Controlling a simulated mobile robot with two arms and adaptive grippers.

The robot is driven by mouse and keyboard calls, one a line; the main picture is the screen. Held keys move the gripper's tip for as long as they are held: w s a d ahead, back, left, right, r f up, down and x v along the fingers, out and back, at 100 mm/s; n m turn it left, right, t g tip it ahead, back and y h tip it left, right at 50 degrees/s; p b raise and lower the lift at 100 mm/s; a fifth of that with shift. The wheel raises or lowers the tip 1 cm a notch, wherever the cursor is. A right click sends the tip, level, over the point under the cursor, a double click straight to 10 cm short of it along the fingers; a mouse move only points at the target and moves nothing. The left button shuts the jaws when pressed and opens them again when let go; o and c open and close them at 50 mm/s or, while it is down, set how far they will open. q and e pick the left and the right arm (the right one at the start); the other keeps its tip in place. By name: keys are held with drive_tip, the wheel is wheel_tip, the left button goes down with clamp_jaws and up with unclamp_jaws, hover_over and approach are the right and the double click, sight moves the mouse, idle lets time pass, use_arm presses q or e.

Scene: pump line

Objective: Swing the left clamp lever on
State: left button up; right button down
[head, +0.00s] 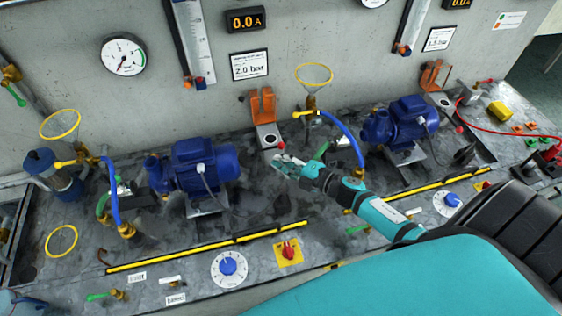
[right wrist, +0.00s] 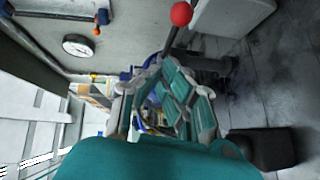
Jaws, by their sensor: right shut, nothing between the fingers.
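The left clamp has an orange bracket (head: 263,106) on a grey block (head: 268,137), near the middle of the bench's back edge. A red ball knob (head: 282,143) shows at its right side. In the right wrist view, a red ball knob (right wrist: 181,14) sits on a dark rod just past the fingertips. My right gripper (head: 279,161) is shut and empty, just in front of the left clamp and close below the knob. In the wrist view, its fingers (right wrist: 168,68) appear apart from the ball. My left gripper is not in view.
A blue pump (head: 197,165) stands left of the clamp and another (head: 402,122) to its right. A blue hose (head: 347,135) arches close to my right forearm. A second orange clamp (head: 434,75) is farther right. A yellow strip (head: 205,249) runs along the bench front.

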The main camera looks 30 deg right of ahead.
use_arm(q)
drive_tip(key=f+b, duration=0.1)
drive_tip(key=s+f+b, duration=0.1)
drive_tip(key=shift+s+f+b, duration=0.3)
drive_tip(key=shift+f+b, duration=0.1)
use_arm(e)
drive_tip(key=v, duration=1)
drive_tip(key=shift+d, duration=0.4)
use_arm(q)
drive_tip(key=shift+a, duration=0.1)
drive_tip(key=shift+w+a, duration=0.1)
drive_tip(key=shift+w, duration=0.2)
use_arm(e)
drive_tip(key=shift+w, duration=0.1)
